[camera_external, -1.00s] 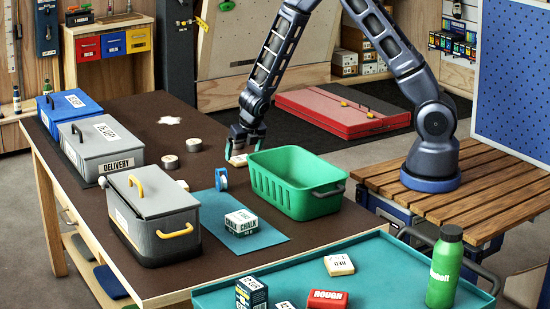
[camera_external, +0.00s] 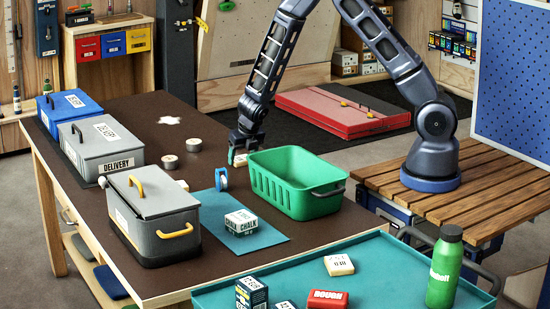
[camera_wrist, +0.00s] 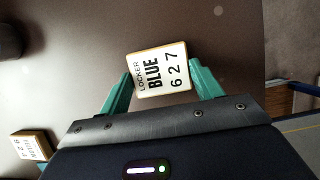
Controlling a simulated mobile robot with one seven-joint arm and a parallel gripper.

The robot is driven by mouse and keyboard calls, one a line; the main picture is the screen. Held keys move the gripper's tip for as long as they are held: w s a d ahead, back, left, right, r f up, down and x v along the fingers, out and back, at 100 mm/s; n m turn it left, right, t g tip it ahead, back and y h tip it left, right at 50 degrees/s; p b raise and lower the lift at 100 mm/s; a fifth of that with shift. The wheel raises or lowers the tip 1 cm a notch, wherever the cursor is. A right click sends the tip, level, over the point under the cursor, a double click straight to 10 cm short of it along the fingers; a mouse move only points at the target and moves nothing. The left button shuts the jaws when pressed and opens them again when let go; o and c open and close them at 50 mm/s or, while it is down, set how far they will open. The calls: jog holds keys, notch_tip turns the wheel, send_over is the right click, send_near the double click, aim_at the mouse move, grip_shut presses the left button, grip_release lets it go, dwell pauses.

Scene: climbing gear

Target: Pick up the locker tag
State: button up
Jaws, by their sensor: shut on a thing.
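The locker tag (camera_wrist: 162,70) is a small white block with a wooden edge, lettered "LOCKER BLUE 627". In the wrist view it sits between the teal fingers of my gripper (camera_wrist: 160,88), which are shut on its two sides. In the external view the tag (camera_external: 240,159) is small, at the brown table's far right edge, just left of the green crate. My gripper (camera_external: 239,154) reaches down around it there. Whether the tag is clear of the tabletop cannot be told.
A green crate (camera_external: 258,182) stands close to the right of my gripper. A blue tape roll (camera_external: 221,179) and a chalk box (camera_external: 241,222) are nearer the front. Another tag (camera_wrist: 35,145) lies lower left in the wrist view. Lidded boxes line the table's left side.

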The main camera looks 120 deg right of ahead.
aim_at(242, 160)
jog(key=shift+r, duration=0.1)
notch_tip(242, 160, up, 20)
dwell(0.5)
jog(key=shift+w, duration=0.1)
